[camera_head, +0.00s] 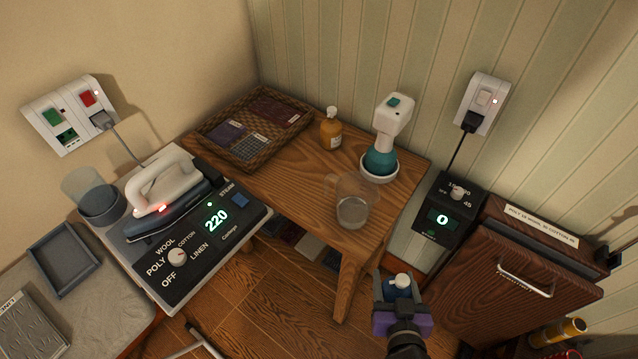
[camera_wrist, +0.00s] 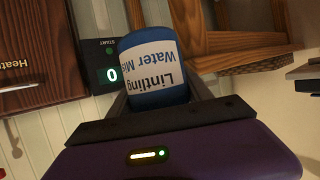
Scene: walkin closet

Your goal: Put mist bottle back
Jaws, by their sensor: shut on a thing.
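The mist bottle (camera_head: 400,286) is blue with a white cap in the head view. In the wrist view, the mist bottle (camera_wrist: 150,68) shows a white label reading "Lintling Water Mis…", upside down in the picture. My gripper (camera_head: 398,282) is shut on it, with a finger on each side, also in the wrist view (camera_wrist: 160,98). It holds the bottle in front of the wooden table (camera_head: 300,172), right of the front leg and apart from the table top. The bottle's lower part is hidden in the head view.
On the table are a woven tray (camera_head: 200,135), an amber bottle (camera_head: 331,132), a teal-and-white device (camera_head: 382,160) in a white dish and a clear jug (camera_head: 352,208). An iron (camera_head: 165,190) stands left. A control box (camera_head: 440,217) and wooden cabinet (camera_head: 520,285) are right.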

